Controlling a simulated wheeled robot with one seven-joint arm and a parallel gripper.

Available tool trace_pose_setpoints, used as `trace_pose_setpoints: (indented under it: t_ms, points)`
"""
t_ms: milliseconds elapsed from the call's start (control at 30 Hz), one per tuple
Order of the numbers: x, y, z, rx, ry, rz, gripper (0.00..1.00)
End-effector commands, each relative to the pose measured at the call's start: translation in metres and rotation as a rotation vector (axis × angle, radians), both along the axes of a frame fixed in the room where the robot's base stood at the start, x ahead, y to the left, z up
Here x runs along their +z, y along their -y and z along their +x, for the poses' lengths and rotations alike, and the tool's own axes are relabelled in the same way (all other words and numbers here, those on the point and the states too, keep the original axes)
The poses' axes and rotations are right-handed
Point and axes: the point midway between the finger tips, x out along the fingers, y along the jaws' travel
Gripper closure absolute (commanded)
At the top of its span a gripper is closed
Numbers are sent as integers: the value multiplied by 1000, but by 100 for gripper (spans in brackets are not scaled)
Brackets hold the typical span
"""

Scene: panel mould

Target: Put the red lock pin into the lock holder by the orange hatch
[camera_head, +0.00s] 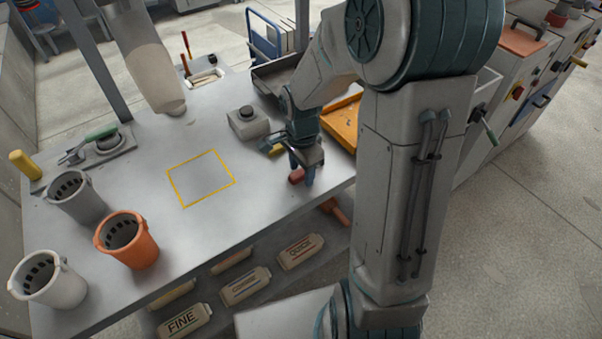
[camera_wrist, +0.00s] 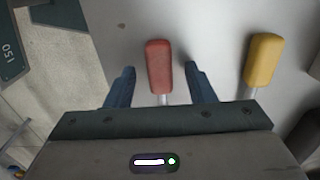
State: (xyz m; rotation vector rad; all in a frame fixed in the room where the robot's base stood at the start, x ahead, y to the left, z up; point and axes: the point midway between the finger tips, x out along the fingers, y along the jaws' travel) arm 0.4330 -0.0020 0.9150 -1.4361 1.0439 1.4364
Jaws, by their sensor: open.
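The red lock pin (camera_wrist: 159,66) lies on the grey table, its red grip between the open fingers of my gripper (camera_wrist: 159,75) and its thin metal shank towards the palm. Gaps show on both sides of the grip, so the fingers are apart from it. In the head view my gripper (camera_head: 308,168) is low over the table near its right edge, with part of the red pin (camera_head: 296,175) showing beside it. An orange panel with a dark handle, likely the orange hatch (camera_head: 522,38), is on the grey machine at upper right. I cannot make out the lock holder.
A yellow-handled pin (camera_wrist: 262,60) lies right of the red one. A grey button box (camera_head: 248,122) and an orange tray (camera_head: 343,122) are close to my gripper. Several buckets, including an orange one (camera_head: 128,240), stand at left. The yellow-outlined square (camera_head: 201,178) is clear.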

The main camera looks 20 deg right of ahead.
Motion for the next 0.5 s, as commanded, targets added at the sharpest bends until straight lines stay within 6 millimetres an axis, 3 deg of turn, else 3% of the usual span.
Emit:
trace_pose_setpoints:
  t_ms: [67,233,500]
  points:
    - [0,0,0,0,0,0,51]
    - [0,0,0,0,0,0,98]
    - [1,0,0,0,0,0,100]
